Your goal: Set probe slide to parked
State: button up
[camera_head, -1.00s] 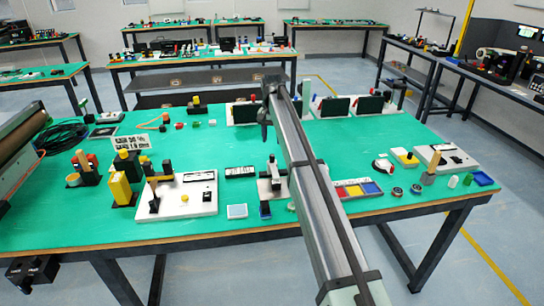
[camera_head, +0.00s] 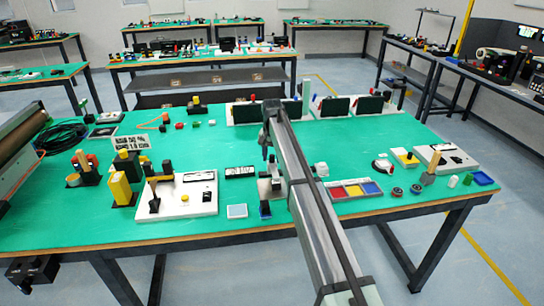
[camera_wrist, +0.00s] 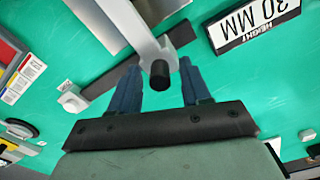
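A small grey metal fixture (camera_head: 270,188), which I take to hold the probe slide, stands mid-table in the head view, partly hidden by my arm. In the wrist view a pale metal arm (camera_wrist: 138,32) ends in a short black knob (camera_wrist: 159,74). My gripper (camera_wrist: 159,68) is open, its two dark blue fingers on either side of the knob and apart from it. How deep the knob lies between them I cannot tell. In the head view my gripper (camera_head: 266,150) points down just behind the fixture. Any parked mark is not legible.
A black-and-white "30 MM HEIGHT" plate (camera_wrist: 258,24) lies right of the knob in the wrist view. A small white block (camera_wrist: 72,99) is left of it. The red, yellow and blue tray (camera_head: 333,194) is right of my arm. Open green table lies behind the fixture.

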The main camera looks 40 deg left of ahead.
grip_shut()
dwell(0.4)
jog(key=w+d, duration=0.9)
jog(key=shift+w+d, duration=0.3)
jog(key=shift+c, duration=1.4)
grip_release()
jog(key=shift+w+d, duration=0.1)
jog(key=o, duration=0.3)
notch_tip(320, 180, up, 14)
